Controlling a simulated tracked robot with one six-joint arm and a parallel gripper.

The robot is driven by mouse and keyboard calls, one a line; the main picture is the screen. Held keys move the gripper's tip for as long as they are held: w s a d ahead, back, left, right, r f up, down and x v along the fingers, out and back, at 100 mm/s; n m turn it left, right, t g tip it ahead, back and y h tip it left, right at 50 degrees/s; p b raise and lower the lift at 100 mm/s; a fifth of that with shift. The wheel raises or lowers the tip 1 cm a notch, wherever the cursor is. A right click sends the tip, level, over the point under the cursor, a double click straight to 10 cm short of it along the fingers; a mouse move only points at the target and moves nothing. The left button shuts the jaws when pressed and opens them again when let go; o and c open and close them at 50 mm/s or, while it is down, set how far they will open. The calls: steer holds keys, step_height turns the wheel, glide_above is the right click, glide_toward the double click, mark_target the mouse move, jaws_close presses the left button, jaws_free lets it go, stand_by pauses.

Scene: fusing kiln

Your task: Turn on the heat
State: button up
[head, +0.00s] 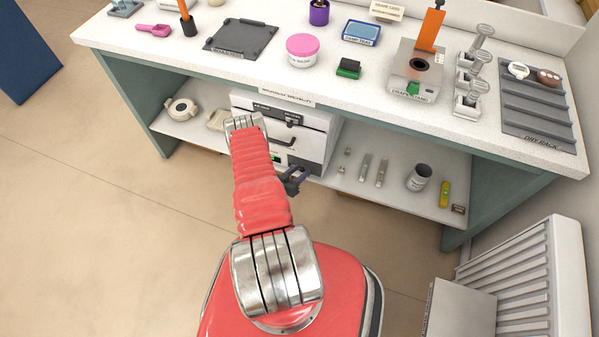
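The kiln (313,140), a white and grey box with a dark panel strip and a dark handle across its front, stands on the shelf under the bench. A small green light (275,158) shows low on its front. My red arm hides part of the kiln's left and lower front, and I cannot make out a heat switch. My gripper (295,180), dark with purplish fingers, is in front of the kiln's lower right front. It is small and partly hidden by my arm. I cannot tell whether it touches the kiln or how far its fingers are apart.
The white bench top (270,75) overhangs the kiln. Small tools and a grey can (418,177) stand on the shelf to the right, with a cream roll (182,108) to the left. A radiator (530,285) is at the lower right. The left floor is clear.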

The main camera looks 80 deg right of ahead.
jaws_close()
steer(key=shift+r, duration=0.1)
stand_by(0.4)
steer(key=shift+s+r+m+t, duration=0.3)
steer(key=shift+s+m+t, duration=0.15)
steer(key=shift+m+t, duration=0.3)
steer(key=s+m+t, duration=0.2)
steer(key=m, duration=0.1)
steer(key=shift+s+a+r+m+t, duration=0.15)
steer(key=shift+s+r+m+t, duration=0.1)
steer(key=shift+r+t, duration=0.1)
steer(key=m+t, duration=0.1)
steer(key=s+m+t, duration=0.2)
steer(key=shift+s+a+f+h, duration=0.15)
steer(key=shift+f+h, duration=0.15)
steer(key=m+t, duration=0.1)
steer(key=s+f+m+t+h, duration=0.1)
steer(key=m, duration=0.1)
steer(key=shift+s+f, duration=0.1)
steer(key=shift+s, duration=0.1)
steer(key=shift+m, duration=0.3)
